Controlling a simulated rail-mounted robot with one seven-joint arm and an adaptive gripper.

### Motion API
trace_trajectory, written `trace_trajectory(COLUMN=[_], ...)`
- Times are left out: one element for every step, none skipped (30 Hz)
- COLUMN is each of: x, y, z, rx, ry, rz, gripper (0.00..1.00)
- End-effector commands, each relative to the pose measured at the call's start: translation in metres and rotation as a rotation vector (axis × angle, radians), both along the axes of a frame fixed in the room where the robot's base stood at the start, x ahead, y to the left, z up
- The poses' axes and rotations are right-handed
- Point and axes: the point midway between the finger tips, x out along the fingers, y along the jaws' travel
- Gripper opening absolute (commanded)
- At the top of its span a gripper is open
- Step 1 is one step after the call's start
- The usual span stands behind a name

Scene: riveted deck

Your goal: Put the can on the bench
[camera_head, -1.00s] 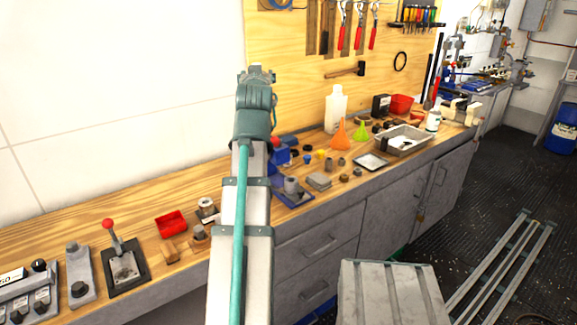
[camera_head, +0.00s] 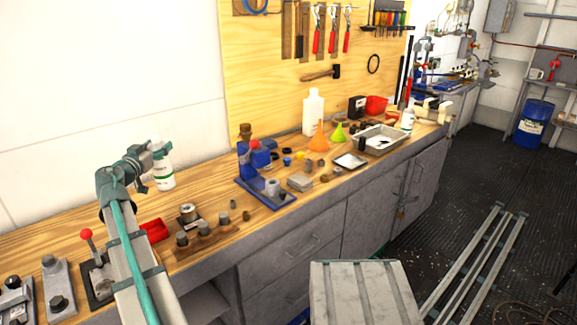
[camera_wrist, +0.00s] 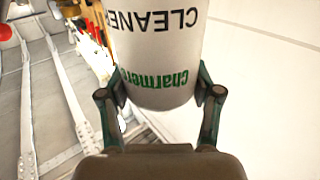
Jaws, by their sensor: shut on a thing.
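The can (camera_head: 162,172) is white with dark and green lettering. In the head view it is upright at my gripper (camera_head: 152,160), over the back left part of the wood-topped bench (camera_head: 60,226), near the wall. I cannot tell from this view whether its base touches the bench top. In the wrist view the can (camera_wrist: 160,55) fills the upper middle, its lettering upside down. My gripper (camera_wrist: 160,98) is shut on it, one finger on each side. The can's far end is cut off by the frame.
A red tray (camera_head: 154,230), a lever device (camera_head: 92,250) and small metal parts stand near the arm. A blue press (camera_head: 262,180) stands mid-bench. A white bottle (camera_head: 313,112), funnels and a metal tray (camera_head: 380,139) are further right. Bare wood shows along the back left.

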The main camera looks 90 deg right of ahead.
Motion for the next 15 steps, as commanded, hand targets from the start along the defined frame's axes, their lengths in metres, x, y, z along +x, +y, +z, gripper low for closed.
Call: trace_trajectory(x=[0.020, 0.025, 0.032, 0.035, 0.039, 0.041, 0.043, 0.044, 0.044, 0.044, 0.044, 0.043, 0.043, 0.042, 0.042], y=[0.001, 0.004, 0.008, 0.012, 0.015, 0.020, 0.023, 0.027, 0.031, 0.034, 0.037, 0.041, 0.043, 0.045, 0.047], z=[-0.003, -0.004, -0.002, -0.001, 0.001, 0.004, 0.008, 0.010, 0.014, 0.017, 0.020, 0.023, 0.025, 0.026, 0.028], rx=[-0.001, -0.001, -0.003, -0.003, -0.004, -0.003, -0.004, -0.004, -0.004, -0.005, -0.005, -0.004, -0.002, -0.002, -0.002], ry=[0.002, 0.002, 0.000, 0.000, 0.000, -0.001, -0.001, -0.002, -0.002, -0.002, -0.002, -0.002, -0.001, -0.001, -0.001], rz=[-0.043, -0.076, -0.120, -0.152, -0.185, -0.227, -0.257, -0.286, -0.323, -0.349, -0.372, -0.400, -0.417, -0.434, -0.452], gripper=[0.00, 0.00, 0.00, 0.00, 0.00, 0.00, 0.00, 0.00, 0.00, 0.00, 0.00, 0.00, 0.00, 0.00, 0.00])
